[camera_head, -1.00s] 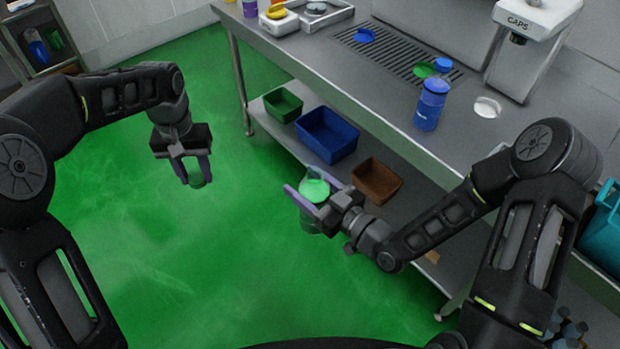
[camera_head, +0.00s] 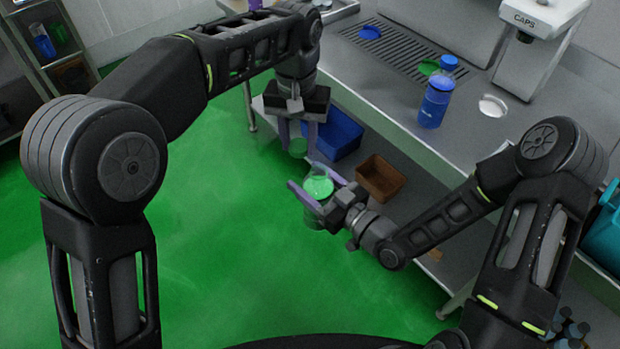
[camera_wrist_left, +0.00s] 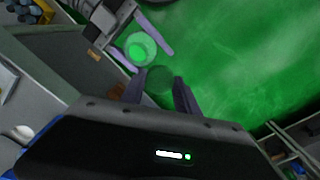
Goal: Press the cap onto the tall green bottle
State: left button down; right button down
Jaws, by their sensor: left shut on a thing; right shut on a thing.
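The tall green bottle (camera_head: 318,187) is clear with green inside and stands in the grip of my right gripper (camera_head: 301,174), out in front of the counter. My left gripper (camera_head: 298,151) is shut on a round green cap (camera_head: 298,145), fingers pointing down. The cap is just up and left of the bottle's top in the head view, and they look apart. In the left wrist view, the cap (camera_wrist_left: 159,79) shows between the fingers, and the bottle (camera_wrist_left: 139,48) lies beyond the fingertips, up and left. The exact height gap cannot be told.
Below are a blue bin (camera_head: 338,135) and a brown bin (camera_head: 380,176). Green floor (camera_head: 230,230) is open at left.

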aim_at(318, 168)
pick_arm(q)
jog(key=shift+n, duration=0.3)
jog(key=d+r, duration=0.1)
jog(key=s+d+r, duration=0.1)
jog(key=d, duration=0.1)
jog(key=s+d+r, duration=0.1)
jog(key=shift+s+d+r, duration=0.15)
jog(key=shift+s+r, duration=0.1)
jog(key=shift+r, duration=0.1)
jog(key=shift+s+r+n, duration=0.2)
jog(key=shift+n, duration=0.1)
jog(key=shift+s+a+f, duration=0.1)
jog(key=shift+s+a, duration=0.05)
jog(key=shift+a, duration=0.15)
jog(key=shift+f, duration=2)
jog(key=shift+f, duration=0.95)
jog(key=shift+f, duration=0.65)
